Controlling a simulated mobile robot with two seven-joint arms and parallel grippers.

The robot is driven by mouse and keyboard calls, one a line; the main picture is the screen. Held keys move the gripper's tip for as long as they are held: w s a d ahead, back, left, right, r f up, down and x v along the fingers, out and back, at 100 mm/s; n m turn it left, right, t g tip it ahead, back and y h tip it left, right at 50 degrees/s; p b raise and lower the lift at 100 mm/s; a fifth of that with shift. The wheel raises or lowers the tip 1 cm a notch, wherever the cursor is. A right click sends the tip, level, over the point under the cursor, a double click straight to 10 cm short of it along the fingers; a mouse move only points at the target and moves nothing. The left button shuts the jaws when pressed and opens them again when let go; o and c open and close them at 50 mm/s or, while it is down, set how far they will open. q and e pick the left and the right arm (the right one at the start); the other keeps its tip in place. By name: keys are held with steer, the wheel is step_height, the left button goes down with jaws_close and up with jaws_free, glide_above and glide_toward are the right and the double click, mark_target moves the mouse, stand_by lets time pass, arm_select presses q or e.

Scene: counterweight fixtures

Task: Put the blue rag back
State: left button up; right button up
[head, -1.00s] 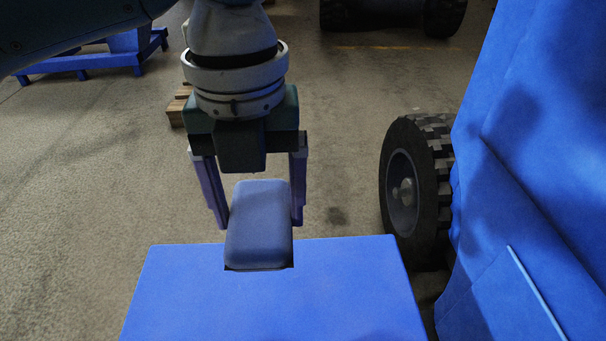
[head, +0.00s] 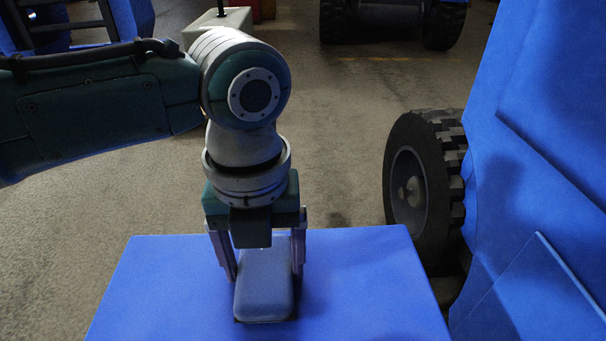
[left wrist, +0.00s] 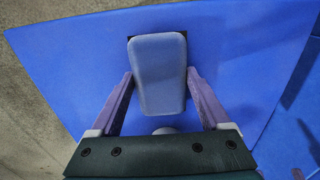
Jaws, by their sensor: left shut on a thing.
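The blue rag (head: 265,283) is a folded, rounded grey-blue block. My left gripper (head: 265,272) points down and is shut on it, one finger on each side. In the left wrist view the rag (left wrist: 158,75) lies between the two fingers of the gripper (left wrist: 160,88). The rag is over the flat blue surface (head: 370,275), and a dark patch shows along its edge. I cannot tell whether its underside touches the surface. My right gripper is not in view.
A large black-tyred wheel (head: 425,185) stands right of the blue surface. A tall blue body (head: 545,150) rises at the far right. Concrete floor (head: 340,135) lies open behind the surface. Another wheel (head: 443,24) is at the back.

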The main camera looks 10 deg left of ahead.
mark_target(264, 264)
arm_select(q)
steer(key=shift+f, duration=0.15)
steer(key=o, duration=1)
step_height(264, 264, up, 12)
steer(key=p, duration=0.6)
steer(key=shift+r+p, duration=0.25)
steer(key=shift+p, duration=0.1)
